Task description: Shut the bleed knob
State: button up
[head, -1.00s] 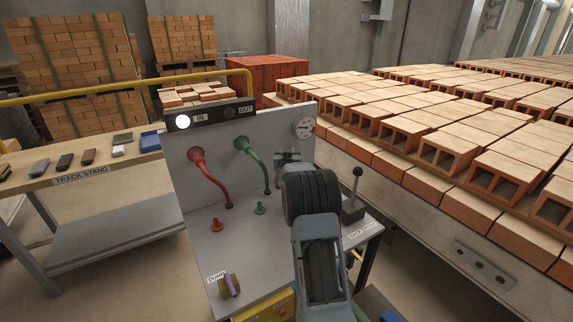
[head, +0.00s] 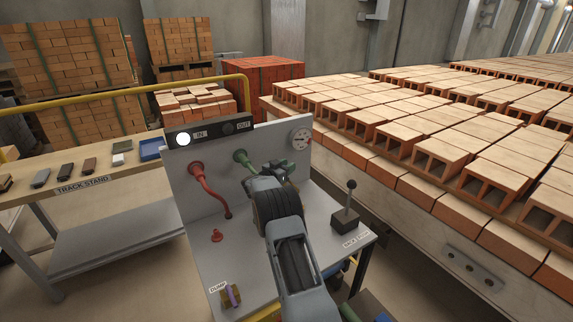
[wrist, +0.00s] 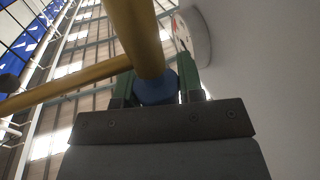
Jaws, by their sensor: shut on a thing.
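The bleed knob, seemingly the blue round piece (wrist: 158,92) at the end of a brass-coloured stem (wrist: 138,35), sits between my gripper's green fingers in the wrist view. My gripper (wrist: 156,80) is shut on it, a finger on either side. In the head view my gripper (head: 284,168) is at the upper right of the grey panel (head: 180,155), just below and left of the round gauge (head: 300,139). The knob is hidden there behind my wrist. Any marking of its turn is not visible.
A black-knobbed lever (head: 348,203) stands to the right, a purple-handled dump valve (head: 232,295) at the front. The IN lamp (head: 183,139) is lit. Bricks (head: 430,155) fill the right.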

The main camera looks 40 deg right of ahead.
jog(key=shift+r+g, duration=0.15)
jog(key=shift+g, duration=0.15)
jog(key=o, duration=0.9)
jog(key=shift+d, duration=0.1)
jog(key=s+a, duration=0.1)
jog(key=a, duration=0.3)
jog(key=a+b, duration=0.1)
jog(key=a, duration=0.4)
jog(key=s+a, duration=0.1)
jog(key=a, duration=0.3)
jog(key=shift+s+a+b, duration=0.25)
jog(key=shift+s+b, duration=0.05)
jog(key=shift+s, duration=0.05)
